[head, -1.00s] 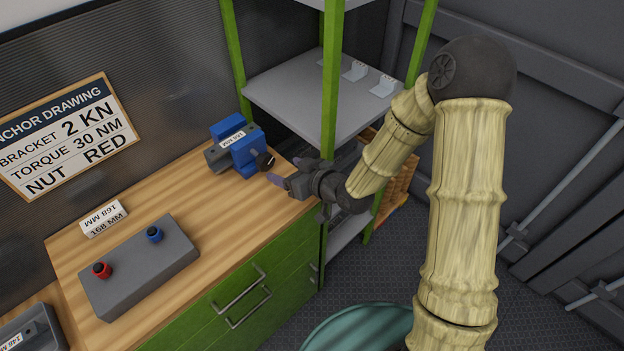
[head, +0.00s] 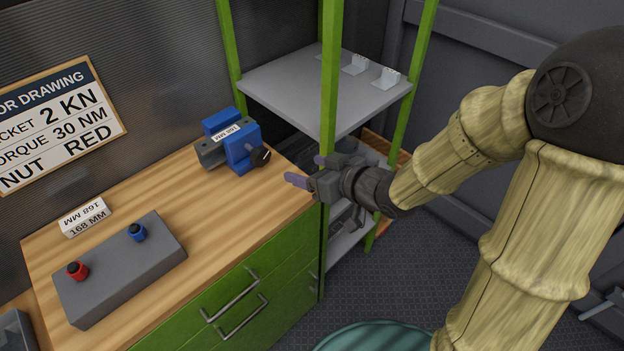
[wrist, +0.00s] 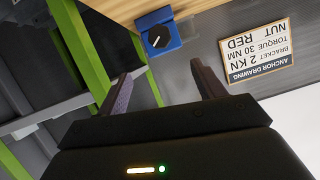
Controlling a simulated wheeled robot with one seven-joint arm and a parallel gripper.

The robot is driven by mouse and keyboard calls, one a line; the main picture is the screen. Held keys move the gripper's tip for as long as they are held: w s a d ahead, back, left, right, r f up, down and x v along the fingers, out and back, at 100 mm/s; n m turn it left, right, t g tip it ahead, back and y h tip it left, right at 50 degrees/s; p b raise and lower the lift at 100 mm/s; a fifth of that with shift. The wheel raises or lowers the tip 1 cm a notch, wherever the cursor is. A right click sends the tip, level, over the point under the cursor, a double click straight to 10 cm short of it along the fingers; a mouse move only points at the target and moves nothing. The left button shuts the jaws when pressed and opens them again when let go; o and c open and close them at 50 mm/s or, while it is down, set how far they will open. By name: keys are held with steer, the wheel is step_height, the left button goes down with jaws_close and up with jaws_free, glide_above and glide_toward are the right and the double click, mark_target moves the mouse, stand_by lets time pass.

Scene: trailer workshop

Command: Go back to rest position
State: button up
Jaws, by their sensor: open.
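My gripper (head: 308,172) is at the right end of the wooden workbench (head: 210,205) in the head view, close to a green shelf post. Its purple fingers are apart with nothing between them; the wrist view shows both fingers (wrist: 160,90) spread and empty. The blue vise (head: 237,148) stands on the bench just left of the gripper, apart from it. The vise and its black knob also show in the wrist view (wrist: 158,36), beyond the fingers.
A green-framed shelf (head: 300,90) with small white brackets (head: 385,78) stands behind my gripper. On the bench are a grey block (head: 120,270) with a red and a blue nut, and a "168 MM" label (head: 84,216). An anchor drawing sign (head: 60,125) hangs on the wall. Green drawers (head: 240,290) face the floor.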

steer(key=shift+s+d, duration=0.15)
stand_by(0.5)
steer(key=s+d+f+m+g+h, duration=0.1)
steer(key=d+f+m+h, duration=0.2)
steer(key=d+h, duration=0.35)
steer(key=s+d+f+m+g+h, duration=0.1)
steer(key=s+d+f+m+h, duration=0.2)
steer(key=d, duration=0.7)
steer(key=s+d+f+m+g+h, duration=0.1)
steer(key=s+d+m+g, duration=0.2)
steer(key=s, duration=0.2)
step_height(320, 180, up, 13)
steer(key=p, duration=1.3)
steer(key=shift+s+g, duration=0.3)
steer(key=shift+d, duration=0.1)
steer(key=shift+c, duration=0.5)
